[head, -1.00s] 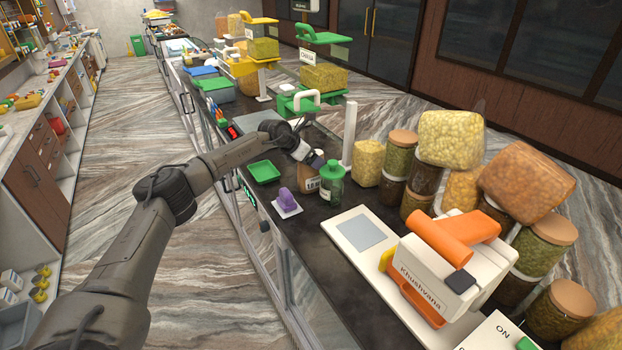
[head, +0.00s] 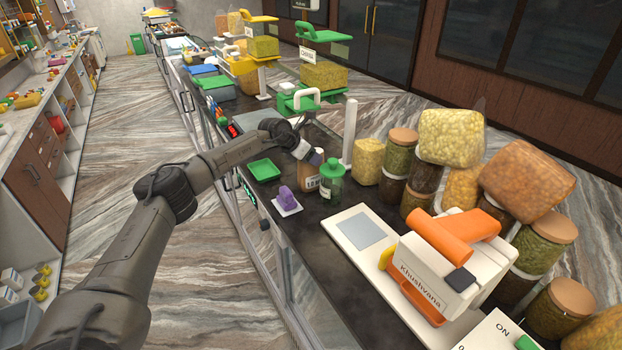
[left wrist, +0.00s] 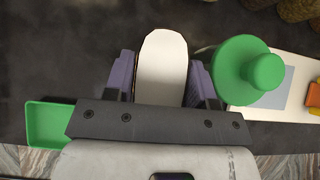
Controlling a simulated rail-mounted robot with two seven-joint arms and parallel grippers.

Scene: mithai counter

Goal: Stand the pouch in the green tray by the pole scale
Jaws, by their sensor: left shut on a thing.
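The pouch is a brown, labelled pack (head: 308,182) on or just above the dark counter, seen in the head view. My left gripper (head: 314,160) is over it from above, shut on its upper part. In the left wrist view a pale rounded shape (left wrist: 162,65), seemingly the pouch's top, sits between the fingers. The pouch's lower part is hidden there. The green tray (head: 264,170) lies empty to the left of the pouch; its corner shows in the left wrist view (left wrist: 48,122). A white upright pole (head: 349,135) stands behind the pouch.
A green-capped bottle (head: 332,186) stands close beside the pouch, right by a gripper finger in the wrist view (left wrist: 247,72). A purple object (head: 287,198) sits on a white pad in front. Jars (head: 400,150) and an orange-white machine (head: 440,262) crowd the right.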

